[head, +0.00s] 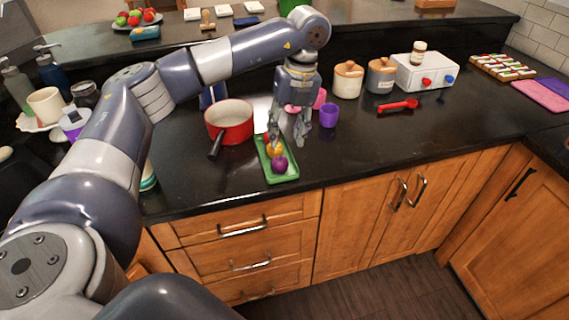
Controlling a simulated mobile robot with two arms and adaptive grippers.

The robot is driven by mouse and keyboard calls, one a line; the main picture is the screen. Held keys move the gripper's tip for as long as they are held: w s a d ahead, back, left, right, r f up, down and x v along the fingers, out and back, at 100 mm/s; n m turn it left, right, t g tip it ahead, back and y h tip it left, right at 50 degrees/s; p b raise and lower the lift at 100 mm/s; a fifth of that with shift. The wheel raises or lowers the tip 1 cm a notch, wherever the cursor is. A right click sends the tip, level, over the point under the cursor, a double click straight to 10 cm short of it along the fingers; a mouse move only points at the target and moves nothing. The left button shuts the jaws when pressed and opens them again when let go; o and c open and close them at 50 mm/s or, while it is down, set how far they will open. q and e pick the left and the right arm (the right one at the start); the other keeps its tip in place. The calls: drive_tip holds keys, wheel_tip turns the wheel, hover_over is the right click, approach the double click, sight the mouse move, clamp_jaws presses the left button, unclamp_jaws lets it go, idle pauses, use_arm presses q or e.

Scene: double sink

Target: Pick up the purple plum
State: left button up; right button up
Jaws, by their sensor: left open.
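The purple plum (280,164) lies at the near end of a green tray (289,177) on the dark counter. An orange fruit (275,150) lies just behind it in the tray, partly hidden by my gripper. My left gripper (288,142) is open and points down over the tray. Its fingers are around or in front of the fruit behind the plum; I cannot tell which. The plum is nearer the counter's front edge than the fingertips. My right gripper does not show.
A red pan (229,121) stands left of the tray, its dark handle pointing forward. A purple cup (328,115) stands close behind right. Two canisters (347,80) and a white drawer box (424,73) stand farther back. The counter right of the tray is clear.

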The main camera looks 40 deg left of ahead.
sight(281, 159)
use_arm(q)
drive_tip(key=f, duration=0.2)
drive_tip(key=shift+s+a+f, duration=0.1)
drive_tip(key=shift+a+f, duration=0.1)
drive_tip(key=shift+f, duration=0.2)
drive_tip(key=shift+f+p, duration=0.35)
drive_tip(key=shift+f, duration=0.25)
drive_tip(key=shift+s+a+f, duration=0.1)
drive_tip(key=shift+s+f, duration=0.05)
drive_tip(key=shift+f, duration=0.2)
drive_tip(key=f+p, duration=0.1)
drive_tip(key=f, duration=0.3)
drive_tip(key=shift+s+a+p, duration=0.15)
drive_tip(key=shift+a+p, duration=0.2)
drive_tip(key=shift+a, duration=0.05)
drive_tip(key=shift+d+f, duration=0.1)
drive_tip(key=shift+c, duration=0.8)
drive_tip(key=c, duration=0.6)
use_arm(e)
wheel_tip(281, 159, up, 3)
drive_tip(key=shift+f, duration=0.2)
